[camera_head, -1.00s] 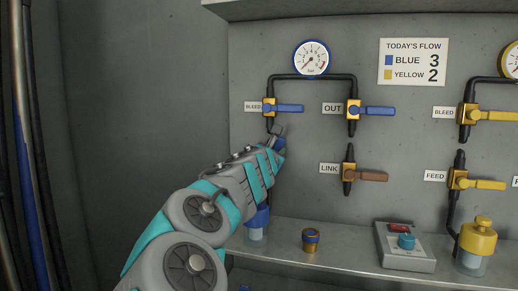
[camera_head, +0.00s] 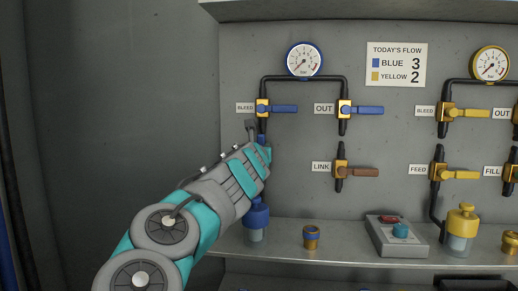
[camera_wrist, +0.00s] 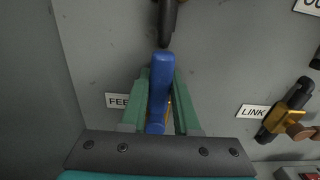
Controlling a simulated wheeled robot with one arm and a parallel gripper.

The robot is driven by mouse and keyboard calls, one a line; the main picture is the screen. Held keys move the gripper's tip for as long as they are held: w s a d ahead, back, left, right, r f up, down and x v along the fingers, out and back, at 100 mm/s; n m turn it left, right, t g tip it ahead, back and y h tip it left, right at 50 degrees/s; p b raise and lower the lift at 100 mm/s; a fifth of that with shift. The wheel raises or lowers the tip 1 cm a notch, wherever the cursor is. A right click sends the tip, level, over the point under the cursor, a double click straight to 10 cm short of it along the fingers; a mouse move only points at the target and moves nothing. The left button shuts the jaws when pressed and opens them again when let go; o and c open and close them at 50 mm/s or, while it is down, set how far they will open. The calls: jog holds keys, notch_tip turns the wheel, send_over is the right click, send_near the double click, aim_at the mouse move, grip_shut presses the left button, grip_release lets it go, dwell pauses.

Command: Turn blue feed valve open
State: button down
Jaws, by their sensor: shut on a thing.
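The blue feed valve's handle (camera_wrist: 162,75) stands between the two green fingers of my gripper (camera_wrist: 161,98) in the wrist view. My gripper is shut on it. The handle points up, roughly in line with the dark pipe (camera_wrist: 168,22) above. A sliver of the gold valve body shows behind the fingers; the FEED label (camera_wrist: 116,100) is partly covered. In the head view, my gripper (camera_head: 260,150) hides most of this valve; only the handle's blue tip (camera_head: 262,138) shows, below the blue BLEED valve (camera_head: 263,108).
The blue OUT valve (camera_head: 345,109) and brown-handled LINK valve (camera_head: 341,171) are to the right, with yellow valves (camera_head: 446,112) beyond. The shelf below holds a blue-capped bottle (camera_head: 256,218), a gold-and-blue fitting (camera_head: 311,237) and a control box (camera_head: 396,237). A blue gauge (camera_head: 304,60) is above.

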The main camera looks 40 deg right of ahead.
dwell(0.3)
jog(key=c, duration=0.6)
grip_release()
jog(key=shift+c, duration=0.2)
jog(key=shift+a, duration=0.1)
jog(key=v, duration=0.7)
jog(key=shift+s+a+b, duration=0.2)
jog(key=shift+a+b, duration=0.1)
jog(key=shift+b, duration=0.1)
